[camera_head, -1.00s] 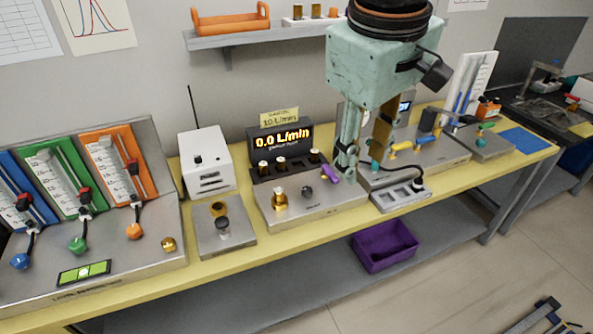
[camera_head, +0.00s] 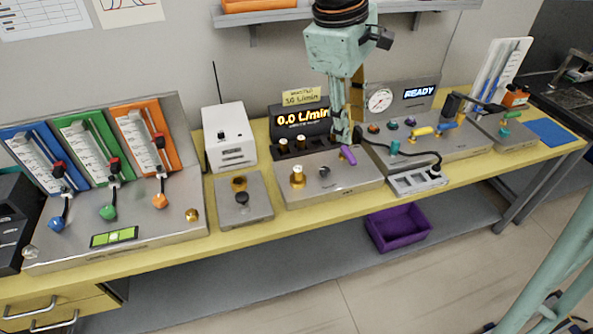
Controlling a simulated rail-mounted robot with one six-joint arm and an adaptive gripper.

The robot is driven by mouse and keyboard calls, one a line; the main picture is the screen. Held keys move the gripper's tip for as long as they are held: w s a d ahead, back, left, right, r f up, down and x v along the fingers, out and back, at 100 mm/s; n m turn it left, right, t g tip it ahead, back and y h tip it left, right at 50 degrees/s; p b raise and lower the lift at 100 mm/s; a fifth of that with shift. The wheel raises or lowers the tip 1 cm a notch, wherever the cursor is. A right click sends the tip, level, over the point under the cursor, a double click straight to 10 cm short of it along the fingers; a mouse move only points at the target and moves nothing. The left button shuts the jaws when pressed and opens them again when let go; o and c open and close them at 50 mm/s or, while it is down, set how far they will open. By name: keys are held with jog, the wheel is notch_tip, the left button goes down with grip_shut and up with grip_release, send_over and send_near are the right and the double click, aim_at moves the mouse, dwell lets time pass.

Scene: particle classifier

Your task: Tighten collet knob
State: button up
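No part is labelled as the collet knob, so I cannot tell which it is. On the central metal panel (camera_head: 350,183) stand an upright brass fitting with a pale top (camera_head: 298,177), a small dark knob (camera_head: 324,172) and a tilted purple handle (camera_head: 348,155). A small plate left of it bears a brass ring (camera_head: 238,183) and a dark knob (camera_head: 242,198). My gripper (camera_head: 346,138) points down just behind the purple handle, beside the black display (camera_head: 300,120). Its fingers overlap in view; their gap and any contact are unclear.
A flowmeter console (camera_head: 150,225) with coloured levers and a brass knob (camera_head: 192,215) stands left. A white box (camera_head: 229,138) with an antenna is behind. Right are a gauge (camera_head: 379,101), a READY screen (camera_head: 419,91) and coloured handles. A purple bin (camera_head: 400,230) sits below.

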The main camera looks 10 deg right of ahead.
jog(key=w+a+f+n+h+p, duration=0.1)
jog(key=w+a+f+n+p, duration=0.25)
jog(key=w+f, duration=0.55)
jog(key=n+g+p, duration=0.1)
jog(key=n+p, duration=0.1)
jog(key=n, duration=0.3)
send_near(325, 169)
jog(key=shift+m+h, duration=0.25)
jog(key=shift+h, duration=0.15)
jog(key=v, duration=0.5)
jog(key=shift+w+a+f, duration=0.1)
jog(key=shift+w+a, duration=0.05)
jog(key=shift+a, duration=0.25)
jog(key=shift+b+x, duration=0.7)
jog(key=shift+x, duration=6.2)
jog(key=c, duration=0.9)
jog(key=shift+o, duration=0.2)
